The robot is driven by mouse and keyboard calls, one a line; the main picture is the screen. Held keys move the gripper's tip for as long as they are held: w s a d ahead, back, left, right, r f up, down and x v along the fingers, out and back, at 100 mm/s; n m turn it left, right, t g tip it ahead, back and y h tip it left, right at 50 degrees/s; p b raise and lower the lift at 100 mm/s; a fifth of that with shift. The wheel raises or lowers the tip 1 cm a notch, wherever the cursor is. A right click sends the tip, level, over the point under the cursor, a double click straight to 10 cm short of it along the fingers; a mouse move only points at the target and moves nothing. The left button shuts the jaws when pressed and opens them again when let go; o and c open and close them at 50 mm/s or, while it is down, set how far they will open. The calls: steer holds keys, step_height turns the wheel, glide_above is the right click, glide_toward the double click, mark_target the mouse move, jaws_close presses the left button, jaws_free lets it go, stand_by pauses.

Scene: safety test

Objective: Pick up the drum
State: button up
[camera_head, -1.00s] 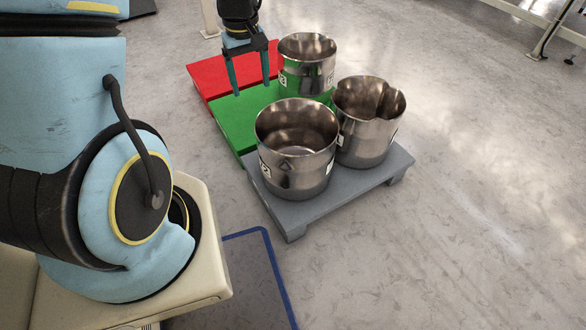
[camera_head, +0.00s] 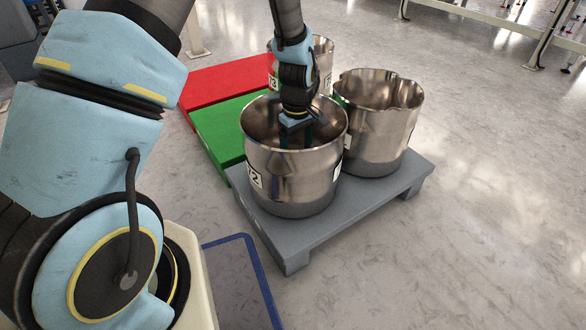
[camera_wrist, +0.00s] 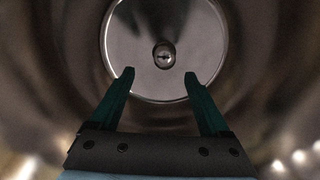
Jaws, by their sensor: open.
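Three shiny steel drums stand upright in the head view. The nearest drum (camera_head: 290,182) has a white label on its left side. Another drum (camera_head: 378,140) with a notched rim stands to its right. A third drum (camera_head: 322,58) is behind, partly hidden by my arm. My gripper (camera_head: 296,134) points down into the mouth of the nearest drum, its fingers partly hidden by the near wall. In the wrist view, my gripper (camera_wrist: 160,76) is open and empty, with the drum's inner wall (camera_wrist: 45,75) around it and the round bottom below.
The nearest and right drums stand on a grey platform (camera_head: 290,247). A green platform (camera_head: 213,130) and a red platform (camera_head: 215,82) lie behind to the left. A blue-edged mat (camera_head: 240,275) is in front. The floor (camera_head: 490,200) on the right is clear.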

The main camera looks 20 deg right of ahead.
step_height(320, 180, down, 4)
steer(key=shift+r+b, duration=0.1)
steer(key=shift+b, duration=0.6)
steer(key=f+b, duration=0.2)
steer(key=f, duration=0.1)
steer(key=f+b, duration=0.2)
steer(key=shift+a+f, duration=0.15)
steer(key=shift+a, duration=0.25)
jaws_close()
stand_by(0.5)
